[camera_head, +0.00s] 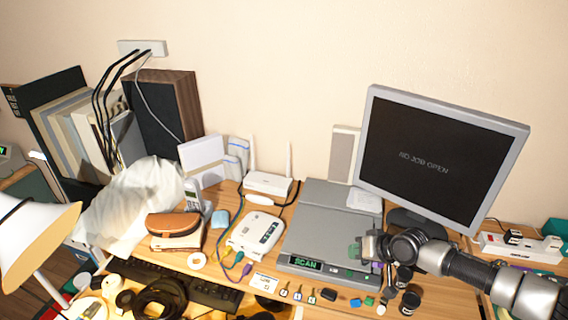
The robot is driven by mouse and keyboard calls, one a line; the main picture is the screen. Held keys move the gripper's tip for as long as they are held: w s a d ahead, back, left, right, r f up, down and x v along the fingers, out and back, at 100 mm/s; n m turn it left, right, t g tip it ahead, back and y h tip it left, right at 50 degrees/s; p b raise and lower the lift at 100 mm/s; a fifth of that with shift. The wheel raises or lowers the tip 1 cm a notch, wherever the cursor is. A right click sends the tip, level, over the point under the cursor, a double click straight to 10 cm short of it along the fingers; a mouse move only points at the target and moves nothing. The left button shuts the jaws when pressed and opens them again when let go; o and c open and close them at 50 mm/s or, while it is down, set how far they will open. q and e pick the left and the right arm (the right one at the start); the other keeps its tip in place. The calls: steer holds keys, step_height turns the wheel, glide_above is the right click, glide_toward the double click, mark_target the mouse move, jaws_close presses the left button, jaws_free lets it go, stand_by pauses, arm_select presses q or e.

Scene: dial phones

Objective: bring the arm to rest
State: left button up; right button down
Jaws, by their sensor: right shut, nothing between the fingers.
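My right arm (456,265) comes in from the lower right and reaches over the right part of the desk. Its gripper (358,249) is at the right side of the grey scanner (318,220), in front of the monitor (441,155). The gripper is shut with nothing held; its fingertips are small and dark here. I cannot tell whether it touches the scanner. My left gripper is not in view.
A white router (268,184), a white device with cables (258,232) and a cordless phone (193,196) stand left of the scanner. Small items and dark jars (410,301) crowd the front edge. A lamp (35,240) stands at left, a power strip (520,246) at right.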

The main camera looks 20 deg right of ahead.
steer(key=s+a+f+n+g, duration=0.3)
steer(key=s+a+n, duration=0.3)
steer(key=s+a, duration=1.05)
steer(key=s+d+r+m+g+h, duration=0.1)
steer(key=s+d+r+h, duration=0.1)
steer(key=s, duration=0.3)
steer(key=s+d+r+m+h, duration=0.1)
steer(key=s+d+r+h, duration=0.15)
steer(key=s, duration=0.35)
step_height(320, 180, down, 25)
steer(key=g, duration=0.1)
steer(key=s+d+f+g, duration=0.1)
steer(key=s+d+f, duration=0.1)
steer(key=s+f, duration=1.5)
steer(key=shift+s+d+f+n+g+h, duration=0.15)
steer(key=shift+d+f+n+g+h, duration=0.15)
steer(key=shift+f+h, duration=0.1)
